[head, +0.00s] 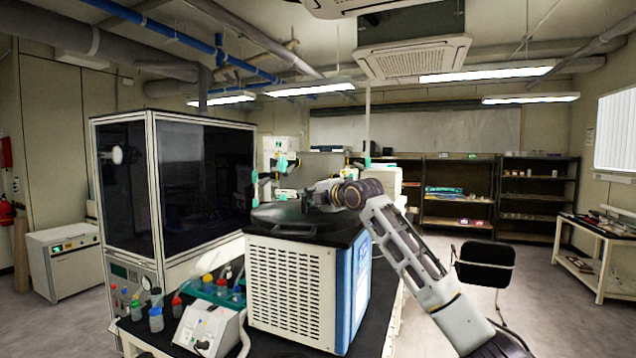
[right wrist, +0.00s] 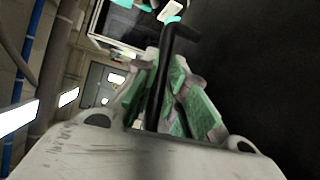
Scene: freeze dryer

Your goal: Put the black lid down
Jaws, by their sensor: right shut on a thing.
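The black lid (head: 278,216) is a dark round disc at the top of the white and blue freeze dryer (head: 292,285) in the head view. It lies at or just above the black top; I cannot tell if there is a gap. My right gripper (head: 308,198) is at the upper side of the lid, its arm reaching in from the right. In the right wrist view, the green-padded fingers (right wrist: 170,105) are shut around a black bar-like handle (right wrist: 163,62). A broad dark surface, likely the lid (right wrist: 265,65), fills the right. My left gripper is out of view.
A tall glass-fronted cabinet (head: 205,185) stands close left of the dryer. Colored-cap bottles (head: 155,318) and a small white device (head: 208,328) are on the black bench in front-left. A black chair (head: 485,266) stands on open floor at right.

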